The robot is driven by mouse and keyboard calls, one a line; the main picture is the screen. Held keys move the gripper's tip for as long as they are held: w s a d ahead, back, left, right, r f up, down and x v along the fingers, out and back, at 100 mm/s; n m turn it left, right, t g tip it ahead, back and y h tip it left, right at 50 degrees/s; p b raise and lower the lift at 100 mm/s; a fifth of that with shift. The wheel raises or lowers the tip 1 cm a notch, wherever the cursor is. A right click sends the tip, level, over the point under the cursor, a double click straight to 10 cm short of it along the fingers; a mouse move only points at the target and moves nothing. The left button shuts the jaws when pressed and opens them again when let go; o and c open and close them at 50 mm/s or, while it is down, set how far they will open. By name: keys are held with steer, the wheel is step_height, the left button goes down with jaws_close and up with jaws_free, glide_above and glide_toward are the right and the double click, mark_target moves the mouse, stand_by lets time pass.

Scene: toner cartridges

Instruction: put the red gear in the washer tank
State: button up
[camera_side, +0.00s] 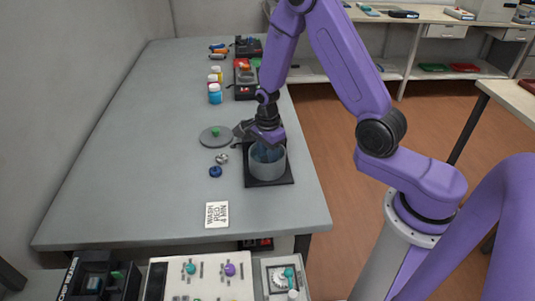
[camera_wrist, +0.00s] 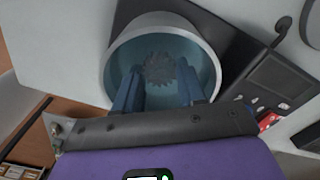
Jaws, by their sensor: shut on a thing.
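The washer tank (camera_side: 267,168) is a round grey cup on a dark base near the right edge of the table. In the wrist view I look into its open mouth, past its pale rim (camera_wrist: 165,21), at a bluish inside. My gripper (camera_wrist: 159,80) reaches down into the tank, with its two fingers inside the rim. A toothed gear (camera_wrist: 160,68) shows between the fingertips, and my gripper is shut on it. It looks dark grey here, not red. In the side view the gear is hidden by the tank wall.
A round grey lid (camera_side: 215,137) with a green knob lies left of the tank. A silver piece (camera_side: 222,158), a blue knob (camera_side: 215,171) and a printed card (camera_side: 216,214) lie nearby. Bottles (camera_side: 215,94) and dark trays stand farther back. The table's left side is clear.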

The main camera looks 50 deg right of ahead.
steer(key=o, duration=1.1)
steer(key=shift+r, duration=0.15)
steer(key=shift+r, duration=4.05)
